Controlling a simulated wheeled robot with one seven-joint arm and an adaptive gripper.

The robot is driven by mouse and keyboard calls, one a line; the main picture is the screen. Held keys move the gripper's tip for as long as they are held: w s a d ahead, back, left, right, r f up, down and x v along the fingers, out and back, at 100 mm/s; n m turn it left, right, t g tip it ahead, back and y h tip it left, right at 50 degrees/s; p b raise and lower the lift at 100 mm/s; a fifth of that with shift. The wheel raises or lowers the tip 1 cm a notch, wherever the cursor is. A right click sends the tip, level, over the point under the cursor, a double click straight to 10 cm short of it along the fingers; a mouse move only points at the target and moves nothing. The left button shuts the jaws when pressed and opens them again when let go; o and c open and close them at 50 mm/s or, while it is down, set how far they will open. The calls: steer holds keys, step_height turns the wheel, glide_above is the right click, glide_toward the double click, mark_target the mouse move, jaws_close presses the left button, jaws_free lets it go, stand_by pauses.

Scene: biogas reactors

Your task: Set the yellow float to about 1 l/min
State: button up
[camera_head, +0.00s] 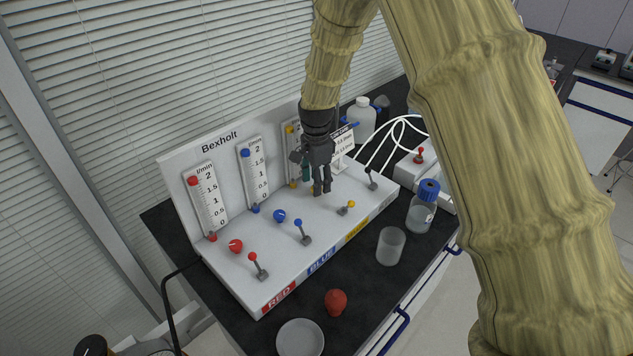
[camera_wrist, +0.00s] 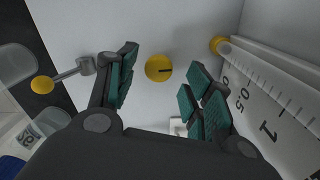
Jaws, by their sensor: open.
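The yellow flow tube stands third in the row on the white Bexholt panel, partly behind my gripper; its yellow top end (camera_head: 290,129) shows in the head view. In the wrist view the tube (camera_wrist: 275,75) has a yellow piece (camera_wrist: 220,45) at its 0 end, with 0.5 and 1 marks; I cannot make out a separate float. The round yellow knob (camera_wrist: 159,68), with a dark pointer line, lies between my fingers; in the head view my gripper hides it. My gripper (camera_head: 320,188) is open, pointing down above the knob, fingers apart on both sides.
A yellow-tipped lever (camera_head: 346,208) stands in front of my gripper. Red (camera_head: 235,246) and blue (camera_head: 280,216) knobs, with levers, are to the left. A beaker (camera_head: 390,246), a blue-capped bottle (camera_head: 423,205) and a red object (camera_head: 336,302) stand on the dark bench before the panel.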

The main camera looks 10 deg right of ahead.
steer(key=shift+w+f, duration=0.6)
steer(key=shift+f, duration=0.35)
steer(key=shift+s+r, duration=0.1)
steer(key=shift+s, duration=0.4)
steer(key=shift+s+r, duration=0.55)
steer(key=shift+s, duration=0.2)
steer(key=shift+w+f, duration=0.7)
steer(key=shift+w, duration=0.1)
steer(key=c, duration=0.8)
steer(key=shift+r, duration=0.1)
steer(key=shift+c, duration=1.3)
steer(key=shift+s+r, duration=0.1)
steer(key=shift+r, duration=0.05)
